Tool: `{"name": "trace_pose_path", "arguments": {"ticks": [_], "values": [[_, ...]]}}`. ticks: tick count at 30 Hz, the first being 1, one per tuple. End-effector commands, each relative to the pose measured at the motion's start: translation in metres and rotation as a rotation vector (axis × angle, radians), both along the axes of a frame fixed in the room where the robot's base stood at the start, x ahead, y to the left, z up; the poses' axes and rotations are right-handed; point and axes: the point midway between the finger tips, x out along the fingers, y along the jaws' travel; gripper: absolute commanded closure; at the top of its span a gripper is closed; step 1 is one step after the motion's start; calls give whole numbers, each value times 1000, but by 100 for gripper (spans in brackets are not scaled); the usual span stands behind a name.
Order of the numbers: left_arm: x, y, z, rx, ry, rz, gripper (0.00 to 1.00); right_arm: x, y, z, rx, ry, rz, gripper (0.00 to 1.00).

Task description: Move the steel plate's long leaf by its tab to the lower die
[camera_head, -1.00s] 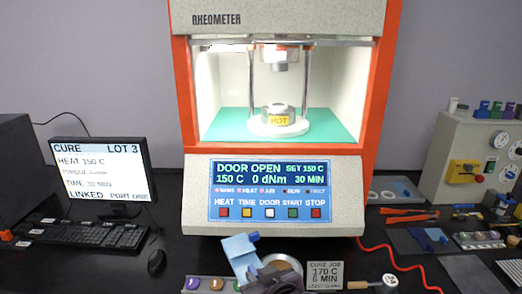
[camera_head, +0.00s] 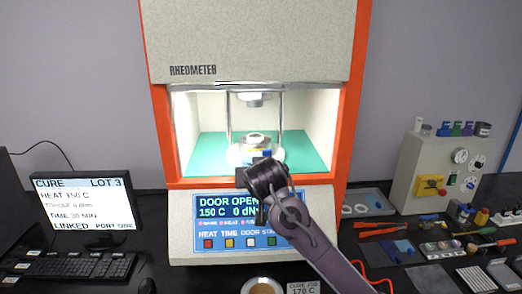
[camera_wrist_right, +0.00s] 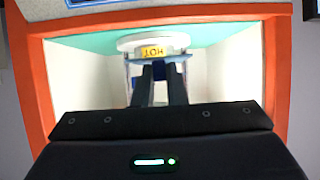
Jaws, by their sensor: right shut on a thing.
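The lower die (camera_head: 256,139) stands on a white round base (camera_head: 240,158) inside the open rheometer chamber, and its yellow HOT label (camera_wrist_right: 153,51) shows in the wrist view. My right gripper (camera_head: 262,172) is at the chamber mouth, just in front of the die. In the wrist view its dark fingers (camera_wrist_right: 162,72) are shut on the steel plate's long leaf (camera_wrist_right: 180,58), a thin blue-grey strip across their tips and close to the die. The darker blue tab shows in the head view (camera_head: 265,153), mostly hidden by the gripper. I cannot tell whether the leaf touches the die. My left gripper is out of view.
The rheometer's orange frame (camera_head: 345,120) bounds the chamber on both sides, with two upright rods inside. The upper die (camera_head: 256,98) hangs above. The control panel (camera_head: 185,215) lies below the opening, partly behind my right arm. Tools and a grey test box (camera_head: 425,165) are at right.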

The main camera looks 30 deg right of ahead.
Motion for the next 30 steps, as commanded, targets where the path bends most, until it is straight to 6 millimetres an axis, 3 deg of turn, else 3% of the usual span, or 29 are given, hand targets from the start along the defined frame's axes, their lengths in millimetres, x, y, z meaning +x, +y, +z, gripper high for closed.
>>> {"name": "trace_pose_path", "arguments": {"ticks": [1,6,20,30], "values": [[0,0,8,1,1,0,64,2,-6,15,-2,-4,-16,100],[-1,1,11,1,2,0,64,4,-15,27,-1,0,-46,100],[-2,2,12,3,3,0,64,2,-14,28,2,-3,-59,100],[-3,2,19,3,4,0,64,18,-24,28,3,-2,-58,100]]}}
